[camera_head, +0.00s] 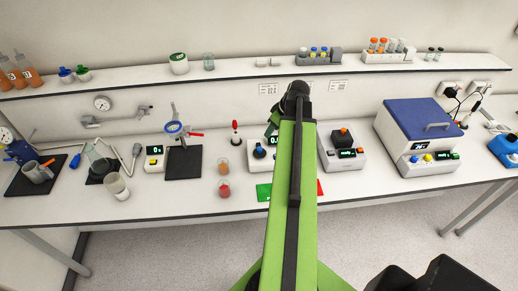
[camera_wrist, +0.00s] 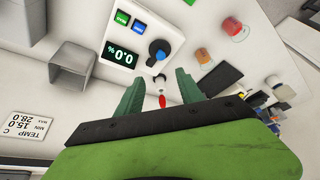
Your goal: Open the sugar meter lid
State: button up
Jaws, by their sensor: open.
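The sugar meter (camera_wrist: 145,38) is a white box with a display reading 0.0 % and blue and green buttons. A round blue piece (camera_wrist: 160,48) sits on its top, apparently the lid; I cannot tell whether it is closed. In the head view the meter (camera_head: 257,163) is partly hidden behind my arm. My gripper (camera_wrist: 158,80) is open and empty, with its two green fingers apart near the meter's edge. The blue piece lies just beyond the fingertips, apparently untouched. In the head view my gripper (camera_head: 272,131) is mostly hidden by my arm.
A red-topped dropper (camera_wrist: 161,100) shows between the fingers, apparently below them. Orange (camera_wrist: 202,56) and red (camera_wrist: 231,26) sample cups stand nearby. A grey box (camera_wrist: 72,68) is at left. In the head view, another meter (camera_head: 343,158) stands to the right, with a blue-lidded machine (camera_head: 418,125) beyond.

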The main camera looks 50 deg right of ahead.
aim_at(260, 148)
jog(key=b+x, duration=1.2)
jog(key=x, duration=0.3)
jog(key=shift+s+b, duration=0.2)
jog(key=shift+b, duration=0.15)
jog(key=shift+w+a+f, duration=0.1)
jog(key=shift+w+f, duration=0.1)
jog(key=shift+f, duration=0.05)
jog(key=shift+r, duration=0.1)
grip_shut()
